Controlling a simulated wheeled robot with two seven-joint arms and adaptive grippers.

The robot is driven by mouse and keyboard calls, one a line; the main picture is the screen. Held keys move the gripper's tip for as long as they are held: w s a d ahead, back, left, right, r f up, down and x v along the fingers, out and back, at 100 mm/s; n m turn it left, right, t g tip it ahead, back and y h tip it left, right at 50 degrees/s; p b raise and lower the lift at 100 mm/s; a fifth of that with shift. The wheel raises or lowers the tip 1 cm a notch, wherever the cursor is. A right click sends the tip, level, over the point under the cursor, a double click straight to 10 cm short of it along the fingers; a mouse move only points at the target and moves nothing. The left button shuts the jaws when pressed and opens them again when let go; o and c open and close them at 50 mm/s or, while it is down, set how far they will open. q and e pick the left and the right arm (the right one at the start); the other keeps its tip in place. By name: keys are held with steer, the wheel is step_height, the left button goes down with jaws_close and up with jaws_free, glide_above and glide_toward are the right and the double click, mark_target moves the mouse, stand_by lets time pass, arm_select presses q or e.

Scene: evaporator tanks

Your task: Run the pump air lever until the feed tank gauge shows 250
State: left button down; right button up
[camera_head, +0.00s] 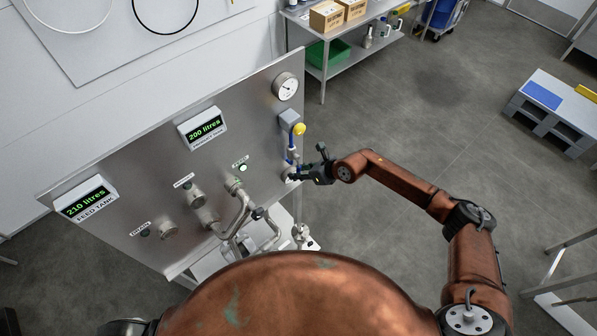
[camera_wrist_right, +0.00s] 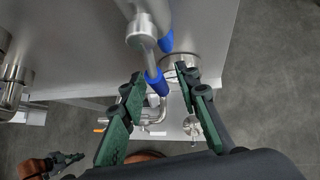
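The feed tank gauge (camera_head: 86,203) is a display at the left of the steel panel and reads 210 litres. A blue-handled lever, which I take as the pump air lever (camera_head: 291,155), is at the panel's right edge. In the right wrist view the blue handle (camera_wrist_right: 156,82) hangs from a metal fitting. My right gripper (camera_head: 298,173) is at the lower end of this lever. In the right wrist view its green fingers (camera_wrist_right: 160,86) are spread on either side of the handle, with gaps. A small dark gripper (camera_wrist_right: 64,160), apparently my left one, shows at lower left, finger state unclear.
The product tank display (camera_head: 205,128) reads 200 litres. A round dial (camera_head: 287,87) and a yellow knob (camera_head: 299,129) sit above the lever. Metal pipes (camera_head: 238,215) stick out from the panel. A shelf (camera_head: 345,60) stands behind.

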steer(key=v, duration=1.2)
stand_by(6.8)
